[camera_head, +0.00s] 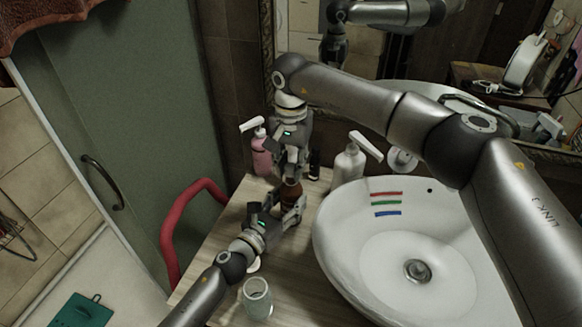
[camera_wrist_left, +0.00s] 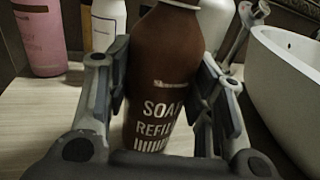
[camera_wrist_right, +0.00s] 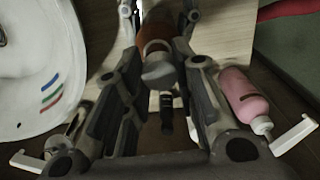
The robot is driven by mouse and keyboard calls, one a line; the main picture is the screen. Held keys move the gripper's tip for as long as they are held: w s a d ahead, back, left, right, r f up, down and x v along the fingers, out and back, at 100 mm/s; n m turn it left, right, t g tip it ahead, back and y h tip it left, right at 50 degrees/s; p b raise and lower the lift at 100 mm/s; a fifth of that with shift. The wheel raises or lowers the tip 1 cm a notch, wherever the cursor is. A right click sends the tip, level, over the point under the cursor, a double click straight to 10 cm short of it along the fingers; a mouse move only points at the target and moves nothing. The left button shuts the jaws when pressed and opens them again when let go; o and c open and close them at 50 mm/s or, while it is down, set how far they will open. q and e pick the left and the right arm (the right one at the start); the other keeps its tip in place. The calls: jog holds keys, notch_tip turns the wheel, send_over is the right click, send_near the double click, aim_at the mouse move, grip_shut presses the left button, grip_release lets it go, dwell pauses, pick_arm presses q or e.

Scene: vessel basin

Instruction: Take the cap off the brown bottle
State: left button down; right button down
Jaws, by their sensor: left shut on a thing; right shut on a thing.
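The brown bottle (camera_head: 290,190) stands upright on the wooden counter, mostly covered by my grippers in the head view. In the left wrist view the brown bottle (camera_wrist_left: 165,75) shows its SOAP REFILL label; its top is out of frame. My left gripper (camera_wrist_left: 172,88) is shut on its body, one finger on each side; in the head view this gripper (camera_head: 284,210) is low beside it. My right gripper (camera_wrist_right: 158,64) points down from above, shut on the pale grey cap (camera_wrist_right: 159,76) over the bottle. I cannot tell whether the cap is still seated on the neck.
A pink pump bottle (camera_head: 262,156), a small dark bottle (camera_head: 314,165) and a white pump bottle (camera_head: 347,168) stand behind. A glass cup (camera_head: 257,300) is at the front. The white basin (camera_head: 335,235) is to the right, a red rail (camera_head: 170,235) to the left.

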aim_at(291, 167)
jog(key=shift+r, duration=0.3)
jog(key=shift+r, duration=1.9)
pick_arm(q)
jog(key=c, duration=0.6)
grip_release()
